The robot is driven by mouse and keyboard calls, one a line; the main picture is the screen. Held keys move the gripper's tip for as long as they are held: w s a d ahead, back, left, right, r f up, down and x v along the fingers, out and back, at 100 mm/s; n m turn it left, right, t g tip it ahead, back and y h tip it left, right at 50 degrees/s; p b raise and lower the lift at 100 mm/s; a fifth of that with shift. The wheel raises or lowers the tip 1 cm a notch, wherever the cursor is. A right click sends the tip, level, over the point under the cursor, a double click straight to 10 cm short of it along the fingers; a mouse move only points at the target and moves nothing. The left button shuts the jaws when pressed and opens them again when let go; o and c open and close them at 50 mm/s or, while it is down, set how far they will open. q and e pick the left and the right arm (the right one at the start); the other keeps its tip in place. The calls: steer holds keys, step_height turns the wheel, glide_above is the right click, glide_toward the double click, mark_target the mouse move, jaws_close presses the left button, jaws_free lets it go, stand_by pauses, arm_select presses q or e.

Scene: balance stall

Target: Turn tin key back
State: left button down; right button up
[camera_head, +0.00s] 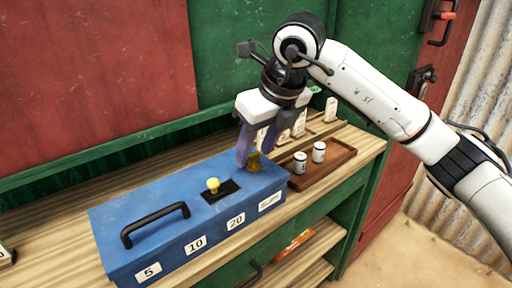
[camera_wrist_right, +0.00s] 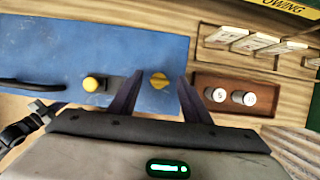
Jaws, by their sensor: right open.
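The blue tin (camera_head: 160,220) stands on the wooden counter, with a black handle and number labels 5, 10 and 20 on its front. My left gripper is not in view.
A yellow knob (camera_head: 213,184) on a black plate sits on the lid beside the key. A brown tray (camera_head: 328,163) with two small cylindrical weights stands right of the tin. Upright white cards (camera_head: 300,122) stand behind it. An orange item (camera_head: 294,244) lies on the lower shelf.

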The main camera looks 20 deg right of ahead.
steer(key=shift+f, duration=0.1)
steer(key=c, duration=1.1)
steer(key=shift+o, duration=0.3)
